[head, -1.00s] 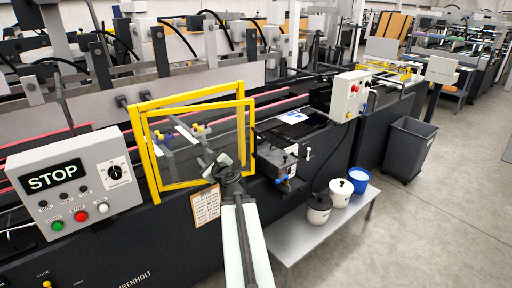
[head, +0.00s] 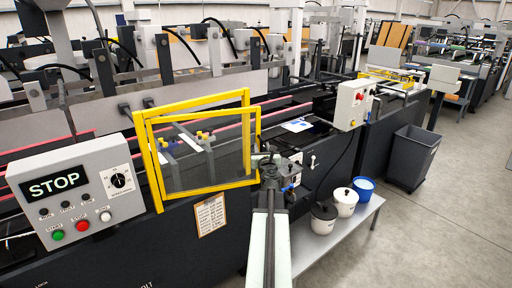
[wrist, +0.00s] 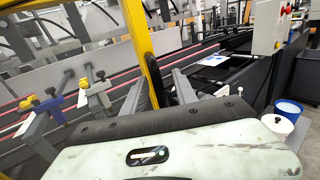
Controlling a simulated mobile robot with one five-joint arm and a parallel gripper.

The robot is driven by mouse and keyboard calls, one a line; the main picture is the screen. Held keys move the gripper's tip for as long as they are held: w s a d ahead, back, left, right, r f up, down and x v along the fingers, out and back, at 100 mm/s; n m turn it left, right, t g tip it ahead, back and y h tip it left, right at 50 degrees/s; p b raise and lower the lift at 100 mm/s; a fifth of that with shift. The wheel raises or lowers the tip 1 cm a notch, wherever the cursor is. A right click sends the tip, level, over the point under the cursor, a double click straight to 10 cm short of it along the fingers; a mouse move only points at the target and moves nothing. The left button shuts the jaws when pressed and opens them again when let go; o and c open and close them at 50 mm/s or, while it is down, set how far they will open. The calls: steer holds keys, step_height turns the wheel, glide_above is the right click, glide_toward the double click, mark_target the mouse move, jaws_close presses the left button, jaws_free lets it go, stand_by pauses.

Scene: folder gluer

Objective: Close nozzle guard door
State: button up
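The nozzle guard door (head: 208,188) is a yellow-framed clear panel on the machine's front. It stands ajar, its frame offset in front of a second yellow frame (head: 195,101). In the head view my gripper (head: 267,158) is at the door's lower right corner; its fingertips are hard to make out there. In the wrist view two grey fingers stand apart, so my gripper (wrist: 160,77) is open. A yellow upright of the door (wrist: 144,50) shows between the fingers, with a dark part beside it. I cannot tell whether they touch it.
A grey STOP control box (head: 75,190) is left of the door. A paper notice (head: 210,214) hangs below it. White buckets (head: 345,202) and a blue bucket (head: 364,188) stand on a low bench at right. A dark bin (head: 412,158) stands farther right; the floor there is clear.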

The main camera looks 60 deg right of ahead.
steer(key=shift+d, duration=0.1)
steer(key=shift+c, duration=0.3)
steer(key=shift+w, duration=0.15)
jaws_close()
stand_by(0.9)
